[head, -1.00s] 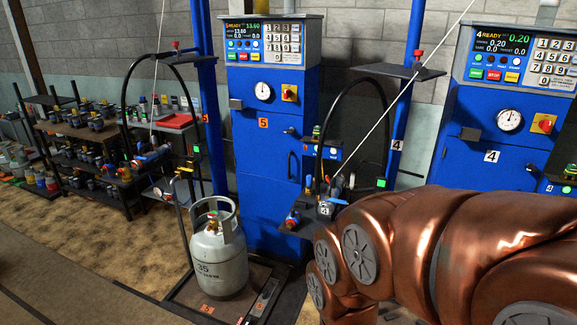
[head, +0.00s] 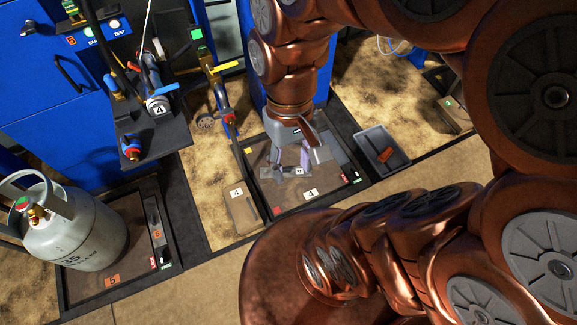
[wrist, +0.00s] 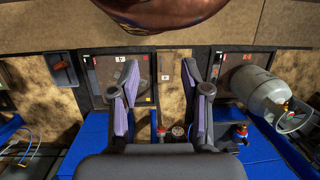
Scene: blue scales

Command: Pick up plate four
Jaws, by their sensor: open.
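A flat tan plate (head: 243,212) with a white "4" label lies on the floor just left of the black-framed scale four (head: 262,205). In the wrist view the tan plate (wrist: 166,66) shows between my fingers, farther off than them. My gripper (head: 291,160) is open, with purple-padded fingers pointing down over scale four, right of the tan plate. The wrist view shows my gripper (wrist: 162,70) with nothing between the pads. A small grey piece marked "4" (head: 270,172) shows under the fingers, partly covered by them.
A grey gas cylinder (head: 90,235) stands on scale five (head: 125,275) at the left. A black shelf (head: 165,140) with valves and hoses juts out left of the tan plate. The front floor strip is bare.

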